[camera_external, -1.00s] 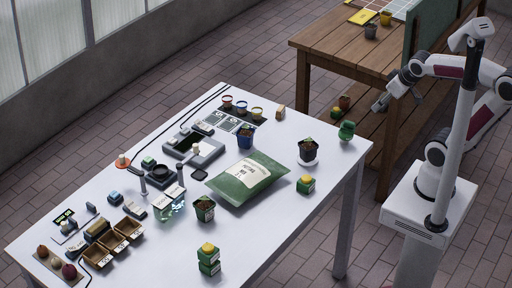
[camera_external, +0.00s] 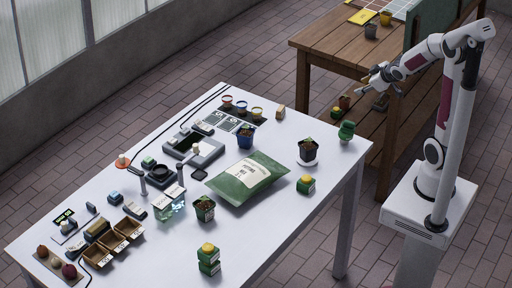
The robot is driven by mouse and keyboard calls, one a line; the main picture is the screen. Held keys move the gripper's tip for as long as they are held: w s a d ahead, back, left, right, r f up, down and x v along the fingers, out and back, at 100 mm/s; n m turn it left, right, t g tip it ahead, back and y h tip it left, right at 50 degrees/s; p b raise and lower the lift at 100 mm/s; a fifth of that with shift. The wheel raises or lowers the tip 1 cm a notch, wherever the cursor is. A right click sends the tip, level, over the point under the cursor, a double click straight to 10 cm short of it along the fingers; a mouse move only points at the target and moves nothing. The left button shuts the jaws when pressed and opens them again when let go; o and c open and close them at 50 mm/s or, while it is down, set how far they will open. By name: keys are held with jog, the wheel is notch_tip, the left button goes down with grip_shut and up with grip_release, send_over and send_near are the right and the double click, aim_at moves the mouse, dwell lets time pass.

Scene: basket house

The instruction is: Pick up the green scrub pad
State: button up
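I cannot tell for sure which item is the green scrub pad. A small all-green object (camera_external: 347,130) sits at the right end of the white table. A green block with a yellow top (camera_external: 306,185) lies near the table's right edge, and a similar green and yellow stack (camera_external: 208,260) stands at the front edge. My gripper (camera_external: 367,76) is in the air, above and to the right of the white table, near the wooden bench in the picture. Its fingers look spread and empty, and it touches none of these green things.
On the white table (camera_external: 150,262) lie a large green bag (camera_external: 247,180), potted plants (camera_external: 308,150) (camera_external: 204,208), wooden bins (camera_external: 115,240) and a grey device (camera_external: 194,148). A wooden bench (camera_external: 330,48) stands behind. The front right of the tabletop is mostly clear.

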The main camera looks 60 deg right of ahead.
jog(key=w+d+f+n+t+y, duration=0.1)
jog(key=w+d+f, duration=0.25)
jog(key=f, duration=0.35)
jog(key=n+t+y, duration=0.3)
jog(key=t+y, duration=0.4)
jog(key=y, duration=0.3)
send_near(346, 120)
jog(key=x, duration=0.3)
jog(key=shift+s+d, duration=0.1)
jog(key=shift+x, duration=1.3)
